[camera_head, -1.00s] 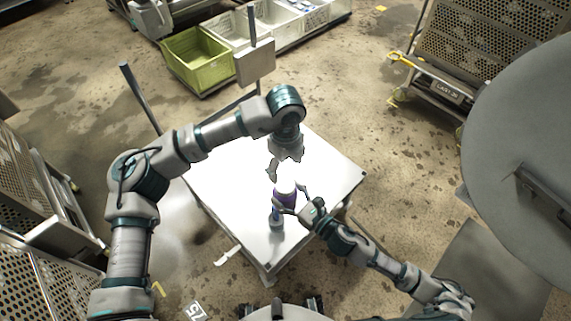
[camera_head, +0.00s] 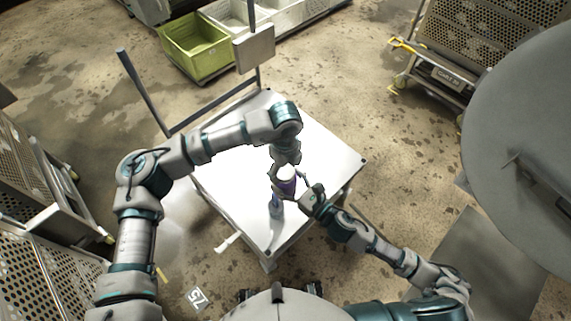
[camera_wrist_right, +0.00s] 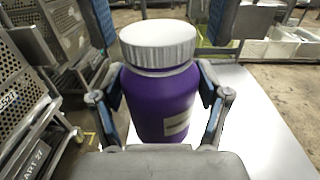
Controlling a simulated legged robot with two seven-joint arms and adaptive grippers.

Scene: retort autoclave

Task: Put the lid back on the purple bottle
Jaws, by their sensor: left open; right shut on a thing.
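The purple bottle (camera_head: 287,187) is upright in my right gripper (camera_head: 296,194), whose fingers close on both its sides. In the right wrist view the bottle (camera_wrist_right: 163,105) fills the middle, with a pale label low on its right side. A white ribbed lid (camera_wrist_right: 158,42) sits on its top and looks level. My left gripper (camera_head: 286,168) is directly above the bottle, pointing down. In the right wrist view its open fingers (camera_wrist_right: 164,20) stand on either side of the lid, apart from it. Whether the lid is fully screwed down cannot be told.
A post with a grey box (camera_head: 254,47) rises at the table's back. Green and white bins lie beyond. A large grey disc (camera_head: 520,150) is at the right.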

